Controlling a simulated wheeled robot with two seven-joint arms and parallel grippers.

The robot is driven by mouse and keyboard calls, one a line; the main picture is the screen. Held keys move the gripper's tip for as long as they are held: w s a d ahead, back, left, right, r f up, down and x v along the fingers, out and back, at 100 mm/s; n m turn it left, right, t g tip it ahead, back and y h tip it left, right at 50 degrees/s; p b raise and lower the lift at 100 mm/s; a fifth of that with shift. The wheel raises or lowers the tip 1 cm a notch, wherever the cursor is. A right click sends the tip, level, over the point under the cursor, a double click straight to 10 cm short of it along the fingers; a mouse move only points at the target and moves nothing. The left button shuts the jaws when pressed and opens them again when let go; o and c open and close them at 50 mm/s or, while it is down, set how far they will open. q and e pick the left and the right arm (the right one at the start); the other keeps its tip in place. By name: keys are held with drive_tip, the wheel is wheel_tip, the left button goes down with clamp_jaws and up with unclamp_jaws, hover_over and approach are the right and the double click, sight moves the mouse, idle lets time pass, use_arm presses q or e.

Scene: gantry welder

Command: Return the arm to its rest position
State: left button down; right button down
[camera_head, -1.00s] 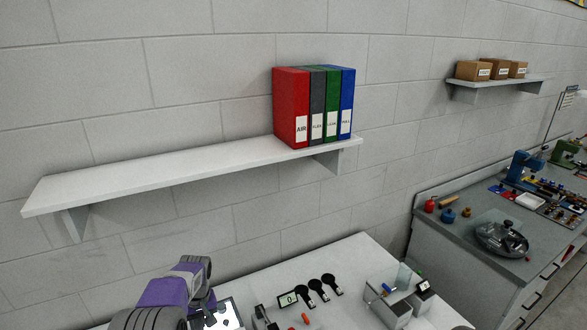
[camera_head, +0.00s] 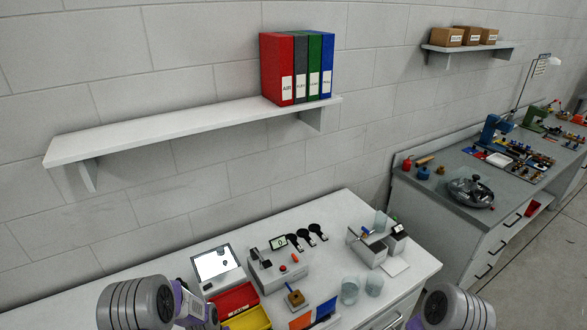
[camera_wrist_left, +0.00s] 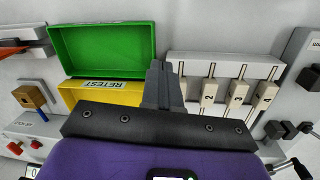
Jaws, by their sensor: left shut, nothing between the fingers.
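My left arm (camera_head: 150,304) shows as a grey joint and a purple link at the lower left of the head view, over the front of the white table. Its gripper cannot be made out there. In the left wrist view my left gripper (camera_wrist_left: 163,84) has its grey fingers together with nothing between them. The fingertips overlap the view of a green bin (camera_wrist_left: 104,40) and a yellow bin (camera_wrist_left: 85,93) labelled RETEST. My right arm (camera_head: 452,308) shows as a grey joint at the bottom right of the head view; its gripper is out of view.
The white table (camera_head: 135,285) holds a screen (camera_head: 215,263), a red bin (camera_head: 234,299), a small control box (camera_head: 278,268) and glass beakers (camera_head: 350,291). A wall shelf (camera_head: 180,128) carries binders (camera_head: 298,68).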

use_arm(q)
drive_tip(key=s+d+f+m+h, duration=0.1)
drive_tip(key=s+d+f, duration=0.1)
drive_tip(key=s+d, duration=0.45)
drive_tip(key=s+d+f+h, duration=0.2)
drive_tip(key=s+d, duration=0.2)
drive_tip(key=s, duration=0.6)
wheel_tip(320, 180, down, 14)
drive_tip(key=b, duration=1.4)
drive_tip(key=shift+w+d+f+t, duration=0.15)
drive_tip(key=shift+d+f+t, duration=0.1)
drive_tip(key=shift+t, duration=0.15)
